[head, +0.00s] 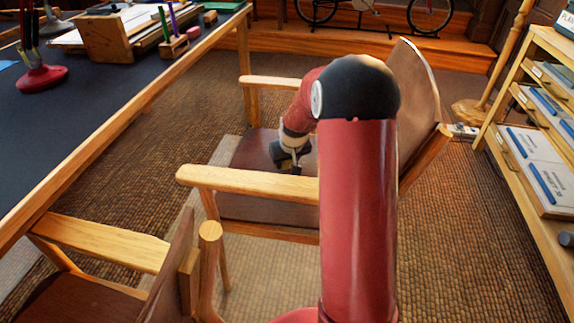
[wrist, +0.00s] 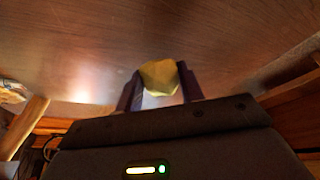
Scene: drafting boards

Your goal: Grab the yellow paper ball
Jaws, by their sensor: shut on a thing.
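The yellow paper ball (wrist: 160,76) is a small crumpled, faceted lump in the wrist view. My gripper (wrist: 160,88) is shut on it, with one dark finger on each side. In the head view my gripper (head: 290,165) is over the brown seat of the wooden armchair (head: 250,182), behind its near armrest. The ball cannot be made out in the head view. I cannot tell whether the ball touches the seat.
The chair's near armrest (head: 245,183) and far armrest (head: 275,83) flank my arm, and its backrest (head: 418,95) is at the right. A dark-topped desk (head: 85,95) is at the left. Another chair (head: 105,243) stands in front. Shelves (head: 540,130) are at the right.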

